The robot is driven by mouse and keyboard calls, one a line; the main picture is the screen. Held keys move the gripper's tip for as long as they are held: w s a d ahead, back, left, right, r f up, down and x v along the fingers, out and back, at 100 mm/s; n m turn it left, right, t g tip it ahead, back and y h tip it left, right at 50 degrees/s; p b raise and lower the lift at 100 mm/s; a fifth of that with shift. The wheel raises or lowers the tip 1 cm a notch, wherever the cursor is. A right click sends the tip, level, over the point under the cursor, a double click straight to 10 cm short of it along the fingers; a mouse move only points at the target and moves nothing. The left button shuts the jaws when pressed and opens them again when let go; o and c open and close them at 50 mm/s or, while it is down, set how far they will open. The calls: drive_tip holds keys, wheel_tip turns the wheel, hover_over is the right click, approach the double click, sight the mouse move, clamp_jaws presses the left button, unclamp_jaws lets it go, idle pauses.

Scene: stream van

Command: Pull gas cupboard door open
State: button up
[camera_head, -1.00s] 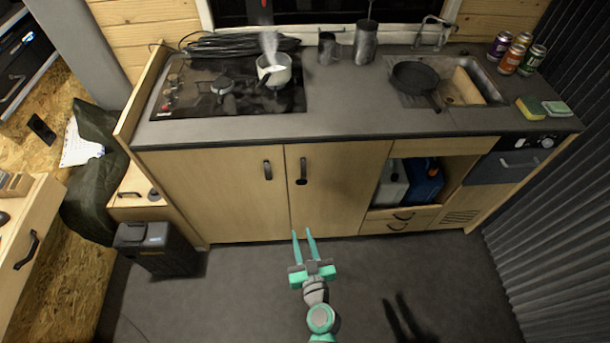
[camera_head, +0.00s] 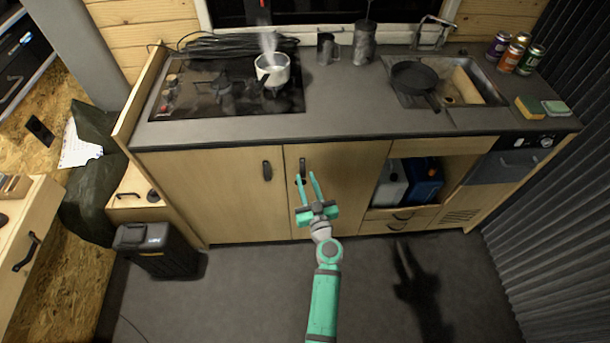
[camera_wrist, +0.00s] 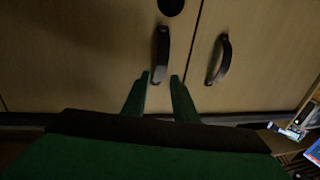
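Two pale wooden cupboard doors stand side by side under the worktop. The right door (camera_head: 355,180) has a dark upright handle (camera_head: 303,167) with a round dark spot by it; the left door (camera_head: 215,195) has its own handle (camera_head: 267,171). Both doors are shut. No label shows which is the gas cupboard. My gripper (camera_head: 306,169) is open at the right door's handle. The wrist view looks upside down; there the right door's handle (camera_wrist: 162,50) lines up between my fingertips (camera_wrist: 159,77), and the left door's handle (camera_wrist: 222,60) is outside them. Contact cannot be told.
An open shelf with a blue canister (camera_head: 425,180) is to the right. A black bin (camera_head: 155,248) stands at left. Floor before the doors is clear.

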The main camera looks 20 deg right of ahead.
drive_tip(key=w, duration=0.2)
drive_tip(key=shift+w+d, duration=0.1)
drive_tip(key=shift+w, duration=0.2)
drive_tip(key=shift+d, duration=0.15)
drive_tip(key=shift+a, duration=0.25)
clamp_jaws()
drive_tip(key=shift+w, duration=0.15)
idle(0.4)
drive_tip(key=shift+d, duration=0.2)
